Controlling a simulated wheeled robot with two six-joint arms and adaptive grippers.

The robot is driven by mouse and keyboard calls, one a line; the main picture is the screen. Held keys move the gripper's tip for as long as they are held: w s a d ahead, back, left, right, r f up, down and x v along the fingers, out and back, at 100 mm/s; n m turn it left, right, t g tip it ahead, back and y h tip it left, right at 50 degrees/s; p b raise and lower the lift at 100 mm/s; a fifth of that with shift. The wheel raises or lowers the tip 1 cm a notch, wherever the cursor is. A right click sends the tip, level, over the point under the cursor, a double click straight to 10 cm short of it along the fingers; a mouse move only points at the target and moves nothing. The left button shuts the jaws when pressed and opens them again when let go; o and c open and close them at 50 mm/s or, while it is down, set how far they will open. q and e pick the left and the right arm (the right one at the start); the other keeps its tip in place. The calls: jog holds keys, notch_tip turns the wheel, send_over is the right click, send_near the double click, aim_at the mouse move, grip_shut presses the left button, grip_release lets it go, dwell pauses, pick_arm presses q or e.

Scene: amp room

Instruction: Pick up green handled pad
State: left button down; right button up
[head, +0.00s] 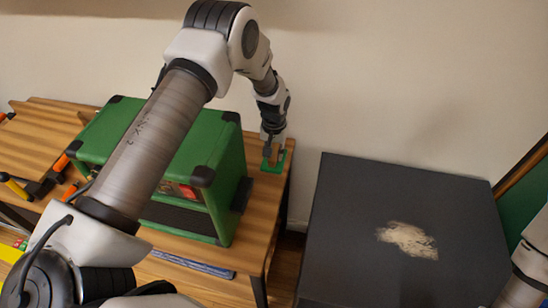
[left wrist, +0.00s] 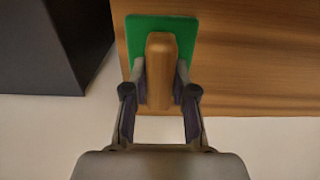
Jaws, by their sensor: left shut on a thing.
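The green handled pad (head: 281,166) lies at the right end of the wooden table, between the green amp and the wall. In the left wrist view the pad (left wrist: 135,36) is a flat green plate with rounded corners and a wooden handle (left wrist: 160,60) on top. My left gripper (head: 273,150) reaches down over it, its fingers (left wrist: 160,88) shut on the handle from both sides. The pad is at or very near the table top; I cannot tell whether it touches. My right gripper is out of view; only part of that arm shows at the right edge.
The green amp (head: 205,150) with black corners stands on the wooden table (head: 262,215), left of the pad. A large dark box (head: 350,230) with a pale worn patch stands to the right, across a gap. Tools with orange and yellow handles (head: 17,188) lie at the left.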

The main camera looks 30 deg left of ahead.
aim_at(274, 151)
pick_arm(q)
notch_tip(274, 151, up, 10)
jog(key=shift+f+b, duration=0.1)
jog(key=shift+b, duration=0.7)
jog(key=c, duration=1.6)
grip_release()
grip_shut()
